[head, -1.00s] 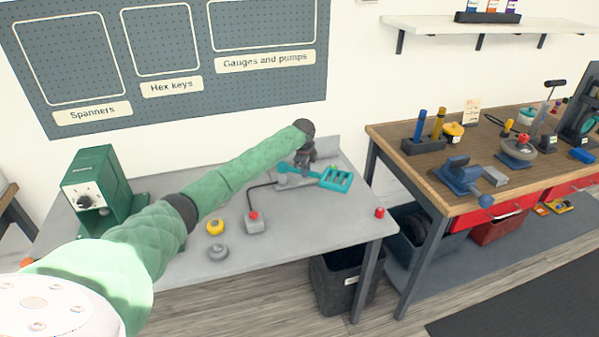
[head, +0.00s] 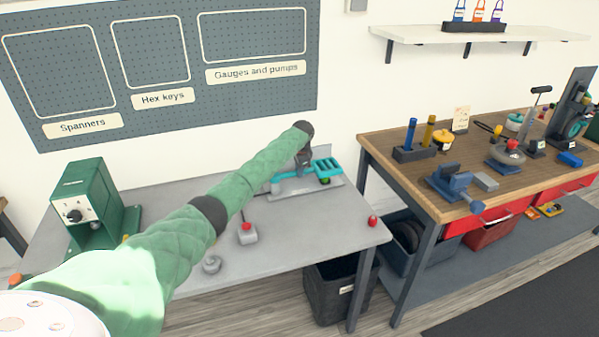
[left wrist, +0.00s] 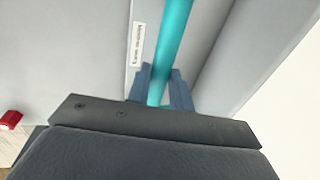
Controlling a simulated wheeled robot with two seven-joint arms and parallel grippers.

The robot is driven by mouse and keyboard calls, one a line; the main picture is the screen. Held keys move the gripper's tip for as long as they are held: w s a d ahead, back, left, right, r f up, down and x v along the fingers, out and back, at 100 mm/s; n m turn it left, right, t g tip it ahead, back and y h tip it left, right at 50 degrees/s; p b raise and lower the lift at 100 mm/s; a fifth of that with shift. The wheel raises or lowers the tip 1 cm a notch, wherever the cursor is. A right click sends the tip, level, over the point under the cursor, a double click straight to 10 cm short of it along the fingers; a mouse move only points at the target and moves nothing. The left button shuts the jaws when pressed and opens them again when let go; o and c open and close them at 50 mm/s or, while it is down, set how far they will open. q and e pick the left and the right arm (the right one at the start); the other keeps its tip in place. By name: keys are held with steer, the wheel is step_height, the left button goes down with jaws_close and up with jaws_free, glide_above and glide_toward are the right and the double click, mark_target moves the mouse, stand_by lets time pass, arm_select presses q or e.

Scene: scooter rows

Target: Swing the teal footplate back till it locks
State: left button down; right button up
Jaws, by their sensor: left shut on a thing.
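The teal footplate (head: 327,166) is a slotted plate at the right end of a teal bar, over a grey base plate (head: 320,189) on the grey bench. It points right and slightly toward the wall. My left gripper (left wrist: 161,80) is shut on the teal bar (left wrist: 173,30), one finger on each side in the left wrist view. In the head view the gripper is over the bar, left of the slotted plate, and its fingertips are hard to see. A small green spot (head: 325,181) shows below the plate. Whether a lock is engaged cannot be seen. My right gripper is out of view.
A grey box with a red button (head: 247,234) and a grey knob (head: 212,264) are in front of the base plate. A red knob (head: 373,221) is at the bench's right edge. A green machine (head: 95,200) stands left. The wooden bench (head: 440,185) is right.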

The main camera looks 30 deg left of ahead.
arm_select(q)
steer(key=shift+r, duration=0.1)
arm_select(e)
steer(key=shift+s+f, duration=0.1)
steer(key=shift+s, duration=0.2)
arm_select(q)
steer(key=c, duration=1.3)
jaws_free()
steer(key=shift+w+a, duration=0.1)
steer(key=shift+o, duration=0.2)
steer(key=shift+r, duration=0.2)
step_height(320, 180, up, 7)
steer(key=s+d+b, duration=0.1)
steer(key=b, duration=0.1)
steer(key=shift+b, duration=0.35)
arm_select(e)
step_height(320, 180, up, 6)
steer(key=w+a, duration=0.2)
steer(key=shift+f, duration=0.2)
